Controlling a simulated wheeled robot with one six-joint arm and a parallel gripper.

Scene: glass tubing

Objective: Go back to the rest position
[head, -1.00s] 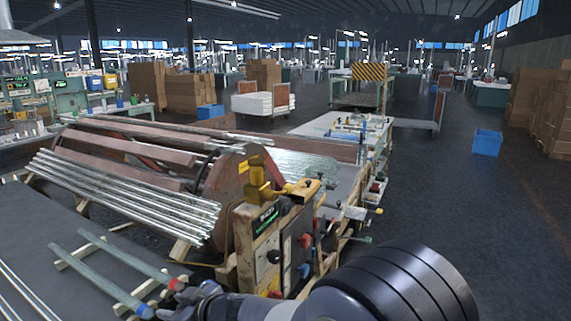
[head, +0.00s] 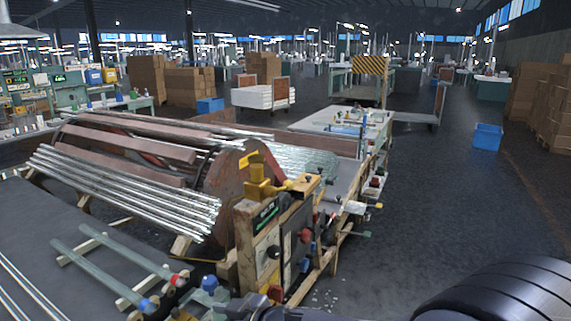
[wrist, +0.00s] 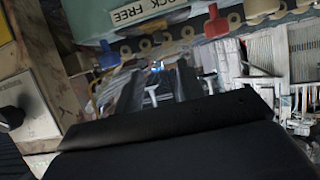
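My gripper (wrist: 158,88) shows in the wrist view, its two grey fingers standing apart beyond the dark wrist body. A gap with bright background shows between them, and I see nothing held. In the head view, my black arm fills the bottom right corner and the fingers cannot be made out. Two glass tubes with a red end and a blue end (head: 112,262) lie on wooden strips on the grey table at lower left.
A drum machine (head: 215,190) carries several shiny tubes (head: 125,190). Its wooden-framed control box (head: 275,240) with knobs stands near my arm. A green panel with a label (wrist: 135,18) is close in the wrist view. Open floor lies right, with a blue bin (head: 487,137).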

